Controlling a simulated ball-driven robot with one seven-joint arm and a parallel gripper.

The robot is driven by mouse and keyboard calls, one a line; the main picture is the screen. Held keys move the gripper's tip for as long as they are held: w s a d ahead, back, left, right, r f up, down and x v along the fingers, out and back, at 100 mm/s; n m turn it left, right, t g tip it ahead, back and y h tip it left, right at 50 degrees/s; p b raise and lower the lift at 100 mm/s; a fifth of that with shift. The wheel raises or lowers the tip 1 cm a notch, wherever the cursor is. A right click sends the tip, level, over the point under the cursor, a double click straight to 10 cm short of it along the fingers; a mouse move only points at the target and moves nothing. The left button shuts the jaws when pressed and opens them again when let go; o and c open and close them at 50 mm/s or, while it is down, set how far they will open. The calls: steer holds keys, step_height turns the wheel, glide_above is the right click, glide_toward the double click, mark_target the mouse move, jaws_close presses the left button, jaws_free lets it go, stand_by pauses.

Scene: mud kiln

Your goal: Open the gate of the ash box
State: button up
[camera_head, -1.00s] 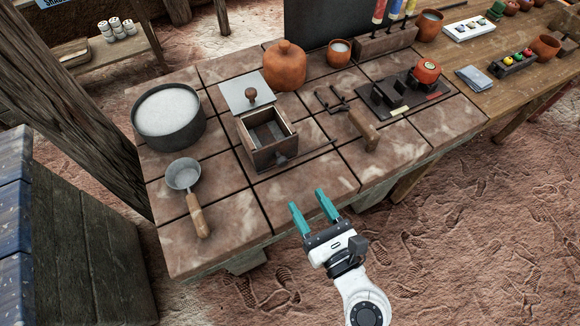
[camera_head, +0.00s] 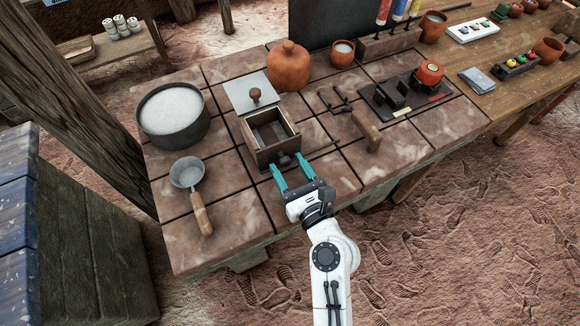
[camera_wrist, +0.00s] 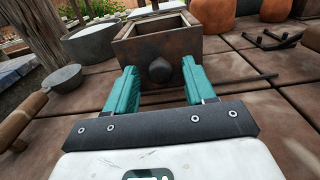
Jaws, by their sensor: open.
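The ash box (camera_head: 264,146) is a brown box with an open top and stands on the tiled counter. A grey lid plate with a round knob (camera_head: 254,95) is at its back. The box also shows in the wrist view (camera_wrist: 130,50), with a dark round knob (camera_wrist: 160,70) on its front face. My gripper (camera_head: 287,165) is open at the front of the box. In the wrist view its teal fingers (camera_wrist: 159,82) stand on either side of the front knob, apart from it. I cannot tell whether the front face is a separate gate.
A pan of pale powder (camera_head: 172,116) and a ladle (camera_head: 189,182) lie left of the box. A clay jar (camera_head: 288,66) stands behind. A wooden-handled tool (camera_head: 367,132) and a thin rod (camera_head: 322,148) are to the right. The counter's front tiles are mostly clear.

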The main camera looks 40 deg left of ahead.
jaws_close()
stand_by(0.3)
steer(key=w+d, duration=0.1)
steer(key=w, duration=0.2)
steer(key=w+d+b, duration=0.1)
steer(key=w, duration=0.2)
steer(key=w+d, duration=0.2)
steer(key=w, duration=0.2)
steer(key=shift+d, duration=0.1)
jaws_free()
steer(key=v, duration=1)
steer(key=shift+s+d, duration=0.15)
steer(key=shift+d, duration=0.2)
